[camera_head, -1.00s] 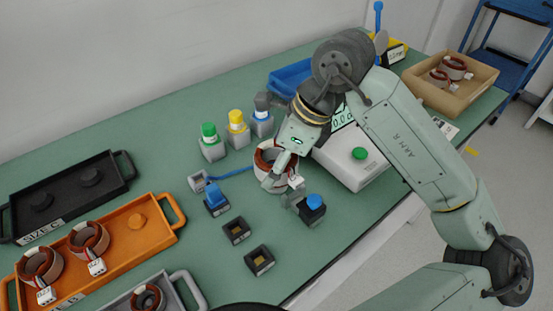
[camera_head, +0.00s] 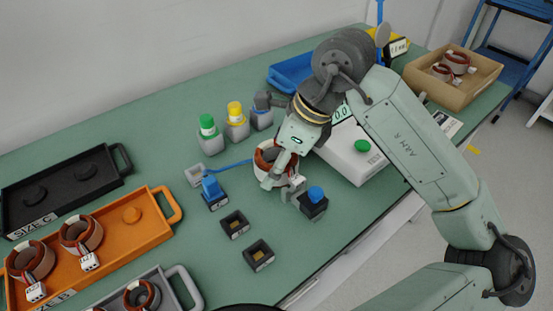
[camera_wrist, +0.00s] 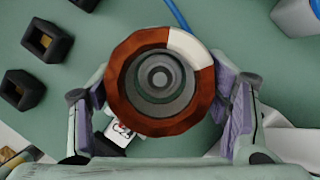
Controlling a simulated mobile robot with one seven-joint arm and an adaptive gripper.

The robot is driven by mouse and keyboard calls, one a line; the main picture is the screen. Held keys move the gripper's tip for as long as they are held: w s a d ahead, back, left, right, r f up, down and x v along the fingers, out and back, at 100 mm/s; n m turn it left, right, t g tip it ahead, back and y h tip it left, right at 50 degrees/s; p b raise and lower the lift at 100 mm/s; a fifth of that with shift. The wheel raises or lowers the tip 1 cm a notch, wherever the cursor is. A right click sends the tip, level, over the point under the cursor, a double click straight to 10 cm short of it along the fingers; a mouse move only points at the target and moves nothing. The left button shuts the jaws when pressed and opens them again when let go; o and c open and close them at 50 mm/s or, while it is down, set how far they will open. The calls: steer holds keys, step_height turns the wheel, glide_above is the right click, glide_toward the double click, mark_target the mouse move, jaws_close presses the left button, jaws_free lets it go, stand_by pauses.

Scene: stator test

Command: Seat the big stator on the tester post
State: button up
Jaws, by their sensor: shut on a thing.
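My gripper (camera_head: 283,182) is shut on the big stator (camera_head: 265,160), a ring with red-brown windings, with one finger on each side. In the wrist view the stator (camera_wrist: 122,72) is seen from above, with a white patch on its ring and a white tag (camera_wrist: 121,134) at its lower left. A grey, round, stepped tester post (camera_wrist: 159,77) shows inside the bore, roughly centred. The stator's lower edge and the post's base are hidden, so I cannot tell how far down the stator sits.
The white tester box (camera_head: 350,160) with a green button stands right of the gripper. Blue-topped (camera_head: 313,203) and dark square blocks (camera_head: 235,224) stand in front. Green- and yellow-capped bottles (camera_head: 236,124) stand behind. An orange tray (camera_head: 155,228) holds stators at left. A cardboard box (camera_head: 450,92) is at back right.

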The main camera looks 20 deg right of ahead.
steer(key=shift+f+b, duration=0.75)
steer(key=shift+b, duration=0.35)
stand_by(0.4)
steer(key=o, duration=2)
steer(key=v, duration=1.2)
